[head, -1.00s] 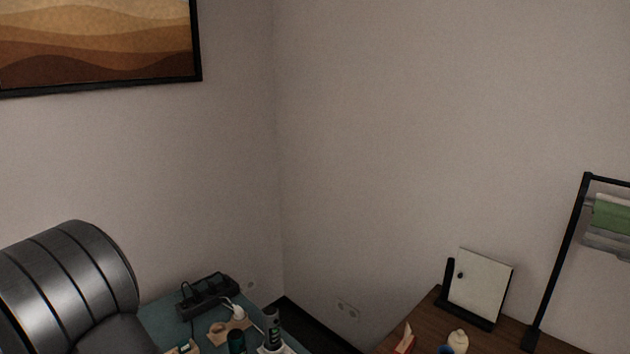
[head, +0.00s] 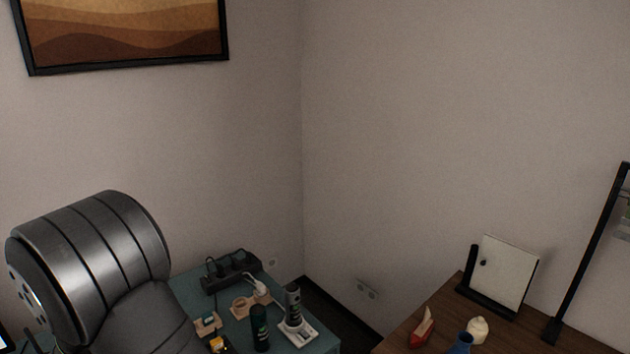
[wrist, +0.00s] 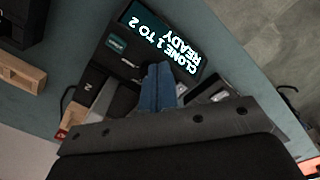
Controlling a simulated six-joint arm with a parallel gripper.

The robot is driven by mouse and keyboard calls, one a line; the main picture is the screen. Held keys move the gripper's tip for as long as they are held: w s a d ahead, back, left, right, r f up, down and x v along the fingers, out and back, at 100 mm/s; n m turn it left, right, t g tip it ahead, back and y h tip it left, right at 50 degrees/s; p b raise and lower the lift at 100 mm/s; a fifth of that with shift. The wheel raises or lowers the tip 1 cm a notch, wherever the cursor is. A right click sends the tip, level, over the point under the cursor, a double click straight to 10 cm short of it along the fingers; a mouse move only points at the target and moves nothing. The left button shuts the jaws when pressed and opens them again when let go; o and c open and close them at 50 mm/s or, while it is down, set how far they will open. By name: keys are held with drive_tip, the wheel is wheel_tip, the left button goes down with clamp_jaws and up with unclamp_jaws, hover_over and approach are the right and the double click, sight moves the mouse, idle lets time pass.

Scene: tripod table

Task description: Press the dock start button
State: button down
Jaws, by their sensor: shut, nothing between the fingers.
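In the wrist view a dark dock (wrist: 128,62) sits on a teal tabletop, with a lit screen (wrist: 165,40) that reads "CLONE 1 TO 2 READY", upside down to me. A dark block marked N (wrist: 88,88) and a small teal label (wrist: 117,42) show beside my fingers. My gripper (wrist: 158,70) is shut and empty, its blue fingertips over the dock below the screen. I cannot tell whether they touch it. I cannot make out the start button. The head view does not show my gripper.
In the head view, the teal table (head: 187,287) holds a black power strip (head: 231,271), a dark bottle (head: 260,328) and a canister (head: 293,303). A brown desk (head: 393,340) stands at right. In the wrist view a wooden block (wrist: 22,72) lies left of the dock.

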drive_tip(key=shift+d, duration=0.1)
drive_tip(key=shift+w+d+r+n+t+h, duration=0.1)
drive_tip(key=shift+d+r+n+t+h, duration=0.3)
drive_tip(key=shift+d+n+t, duration=0.25)
drive_tip(key=r+t, duration=0.1)
drive_tip(key=w+d+r+n+t, duration=0.1)
drive_tip(key=d+r+n+t+h, duration=0.1)
drive_tip(key=t, duration=0.1)
drive_tip(key=shift+w+r, duration=0.2)
drive_tip(key=shift+w, duration=0.2)
drive_tip(key=shift+w+a+r+n+t+y, duration=0.15)
drive_tip(key=shift+w+r+n+t, duration=0.2)
drive_tip(key=shift+r+t, duration=0.35)
drive_tip(key=shift+w+a+r+n+t+y, duration=0.1)
drive_tip(key=shift+w+r+n+t, duration=0.15)
drive_tip(key=shift+r+n+t, duration=0.4)
drive_tip(key=shift+w+a+r+n+t+y, duration=0.15)
drive_tip(key=shift+w+r+t, duration=0.2)
drive_tip(key=shift+r, duration=0.55)
drive_tip(key=shift+f, duration=4.45)
drive_tip(key=shift+f, duration=0.1)
drive_tip(key=shift+f, duration=0.3)
